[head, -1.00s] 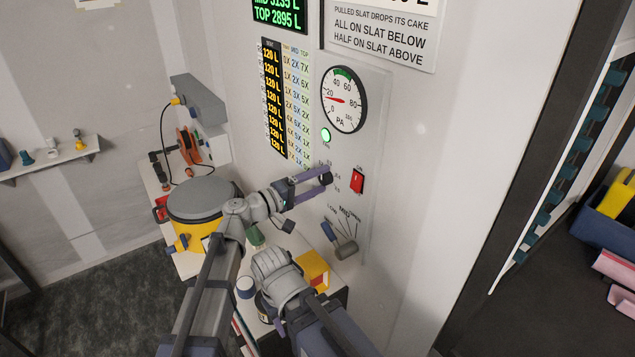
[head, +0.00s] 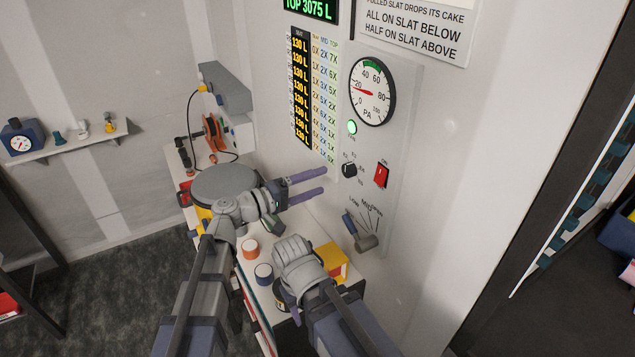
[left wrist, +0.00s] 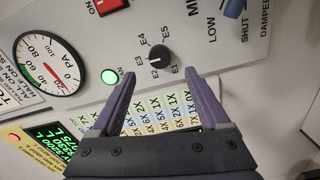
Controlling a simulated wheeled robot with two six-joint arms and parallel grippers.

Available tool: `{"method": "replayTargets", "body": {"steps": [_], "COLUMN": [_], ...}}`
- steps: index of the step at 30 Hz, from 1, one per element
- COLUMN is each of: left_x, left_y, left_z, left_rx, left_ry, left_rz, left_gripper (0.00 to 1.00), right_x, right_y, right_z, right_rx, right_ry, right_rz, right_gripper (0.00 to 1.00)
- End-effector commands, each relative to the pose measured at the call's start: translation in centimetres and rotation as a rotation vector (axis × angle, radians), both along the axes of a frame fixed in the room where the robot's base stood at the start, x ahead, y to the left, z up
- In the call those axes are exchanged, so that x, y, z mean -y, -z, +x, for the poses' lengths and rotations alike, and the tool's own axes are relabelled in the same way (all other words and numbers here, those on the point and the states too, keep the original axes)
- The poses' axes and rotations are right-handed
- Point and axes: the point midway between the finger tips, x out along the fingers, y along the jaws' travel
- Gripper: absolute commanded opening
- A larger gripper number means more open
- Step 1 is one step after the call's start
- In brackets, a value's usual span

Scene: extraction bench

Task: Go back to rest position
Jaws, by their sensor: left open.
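My left gripper (head: 324,181) is open and empty in front of the wall panel, its two purple fingers pointing at it. The black selector knob (head: 349,170) is just beyond the fingertips, apart from them. In the left wrist view the knob (left wrist: 160,53) shows between and beyond the open fingers (left wrist: 170,82), with marks E2 to E5 around it. My right arm reaches in at the bottom middle, with its grey wrist over the bench; its fingers are hidden.
The panel holds a pressure gauge (head: 372,91), a lit green lamp (head: 352,127), a red switch (head: 382,174) and a damper lever (head: 366,242). A grey-lidded yellow drum (head: 225,184) and a yellow box (head: 332,261) stand close to my arms. Open floor lies left.

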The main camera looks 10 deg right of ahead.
Motion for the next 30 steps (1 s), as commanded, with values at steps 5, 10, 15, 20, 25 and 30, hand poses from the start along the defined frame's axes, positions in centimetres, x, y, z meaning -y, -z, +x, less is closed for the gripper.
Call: {"method": "replayTargets", "body": {"steps": [5,10,15,20,25,30], "left_x": [0.0,-0.6,-3.8,-9.9,-16.8,-22.4], "left_y": [0.0,1.7,8.2,14.9,19.2,21.1], "left_z": [0.0,-0.9,-4.1,-7.4,-10.3,-12.6], "left_rx": [0.000,0.002,-0.018,-0.084,-0.179,-0.262], "left_ry": [0.000,0.013,0.059,0.092,0.099,0.090], "left_rz": [0.000,0.084,0.395,0.755,1.065,1.280], "left_gripper": [0.79,0.79,0.79,0.79,0.79,0.79], "right_x": [0.0,0.0,0.0,0.0,0.0,0.0], "right_y": [0.0,0.0,0.0,0.0,0.0,0.0], "right_z": [0.0,0.0,0.0,0.0,0.0,0.0], "right_rx": [0.000,0.000,0.000,0.000,0.000,0.000], "right_ry": [0.000,0.000,0.000,0.000,0.000,0.000], "right_rz": [0.000,0.000,0.000,0.000,0.000,0.000], "right_gripper": [0.50,0.50,0.50,0.50,0.50,0.50]}}
